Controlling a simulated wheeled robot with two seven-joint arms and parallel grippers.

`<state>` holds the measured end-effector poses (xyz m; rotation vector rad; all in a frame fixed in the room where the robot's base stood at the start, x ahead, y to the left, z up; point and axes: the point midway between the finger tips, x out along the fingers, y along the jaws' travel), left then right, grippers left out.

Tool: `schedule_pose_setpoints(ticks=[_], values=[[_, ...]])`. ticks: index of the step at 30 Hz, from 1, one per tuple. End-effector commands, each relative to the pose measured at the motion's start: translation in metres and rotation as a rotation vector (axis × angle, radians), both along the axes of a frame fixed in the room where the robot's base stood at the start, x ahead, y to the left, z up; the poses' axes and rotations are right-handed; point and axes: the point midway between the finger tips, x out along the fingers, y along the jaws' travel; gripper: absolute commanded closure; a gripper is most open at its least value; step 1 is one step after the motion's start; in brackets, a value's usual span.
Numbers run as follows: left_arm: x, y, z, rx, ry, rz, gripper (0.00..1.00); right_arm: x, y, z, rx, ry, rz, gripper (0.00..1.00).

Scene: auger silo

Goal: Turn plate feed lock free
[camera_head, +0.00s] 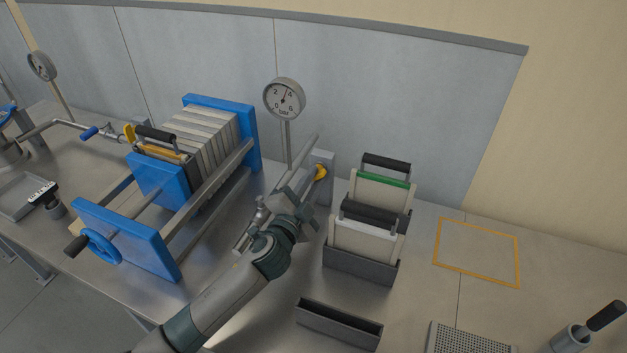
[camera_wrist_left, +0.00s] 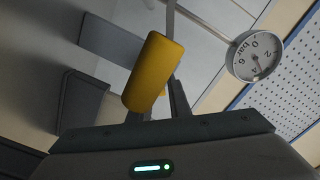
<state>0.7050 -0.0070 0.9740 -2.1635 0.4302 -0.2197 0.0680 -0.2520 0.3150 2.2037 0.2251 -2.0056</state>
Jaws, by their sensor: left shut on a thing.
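The plate feed lock shows as a yellow handle (camera_head: 321,172) on a grey upright block (camera_head: 325,190), beside the gauge post. My left gripper (camera_head: 314,179) reaches it from the front left, and its wrist and palm hide part of the block. In the left wrist view the yellow handle (camera_wrist_left: 154,72) stands tilted between the two fingers of my left gripper (camera_wrist_left: 154,108), which is shut on it. How the handle joins the block is hidden. My right gripper is in neither view.
A pressure gauge (camera_head: 284,98) stands close behind my gripper. The blue-ended plate press (camera_head: 140,240) is at left. Racks with handled plates (camera_head: 365,243) stand close at right, with an empty tray (camera_head: 339,326) in front. An orange-outlined area (camera_head: 478,252) is bare.

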Motion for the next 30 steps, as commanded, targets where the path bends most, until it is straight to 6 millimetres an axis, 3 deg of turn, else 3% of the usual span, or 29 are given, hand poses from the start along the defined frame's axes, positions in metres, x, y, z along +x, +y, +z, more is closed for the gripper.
schedule_pose_setpoints(ticks=[14,30], values=[[0.0,0.0,0.0,-0.187,0.079,0.0,1.0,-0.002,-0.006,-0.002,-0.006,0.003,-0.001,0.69],[0.001,0.003,0.003,-0.636,0.264,0.001,1.0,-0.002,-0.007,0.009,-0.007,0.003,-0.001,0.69]])
